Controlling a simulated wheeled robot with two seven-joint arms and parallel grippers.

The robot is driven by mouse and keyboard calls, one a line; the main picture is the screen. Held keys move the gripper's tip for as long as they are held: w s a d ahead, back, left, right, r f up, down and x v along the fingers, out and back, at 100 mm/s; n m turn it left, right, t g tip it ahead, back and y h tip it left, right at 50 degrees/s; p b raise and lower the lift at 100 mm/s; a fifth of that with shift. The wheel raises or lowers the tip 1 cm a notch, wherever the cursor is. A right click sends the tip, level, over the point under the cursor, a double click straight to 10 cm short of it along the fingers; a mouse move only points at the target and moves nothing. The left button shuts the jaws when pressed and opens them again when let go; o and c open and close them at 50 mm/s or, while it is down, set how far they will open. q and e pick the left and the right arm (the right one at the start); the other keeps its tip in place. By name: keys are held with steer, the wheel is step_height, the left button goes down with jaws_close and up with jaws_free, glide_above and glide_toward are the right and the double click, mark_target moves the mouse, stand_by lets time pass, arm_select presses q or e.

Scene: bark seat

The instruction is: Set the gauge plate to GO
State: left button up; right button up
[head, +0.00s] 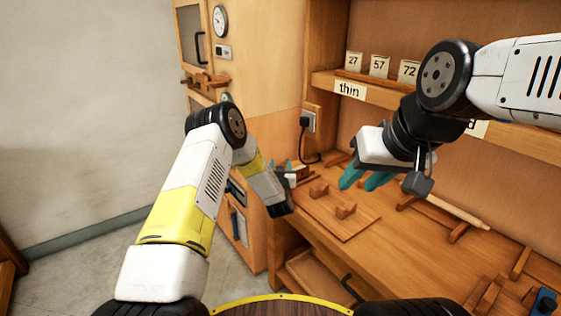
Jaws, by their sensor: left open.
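I cannot make out a plate marked GO or any GO lettering. A round dial (220,21) and a small plate with a dark window (223,52) are on the wooden cabinet at the upper left; I cannot tell if either is the gauge plate. My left gripper (290,178) is open at the left end of the bench, beside small light and dark parts. My arm hides part of that spot. My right gripper (367,180), with teal fingers, hangs over the bench; its jaw gap is unclear and I see nothing held.
A wooden board with small blocks (335,211) lies on the bench (385,235). A shelf labelled thin (350,89) carries number cards (380,66). A light pointed rod (458,212) lies at the right. A socket with a black cable (307,122) is on the bench's side wall.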

arm_select(q)
steer(key=shift+w, duration=0.25)
steer(key=shift+c, duration=0.2)
jaws_close()
stand_by(1.1)
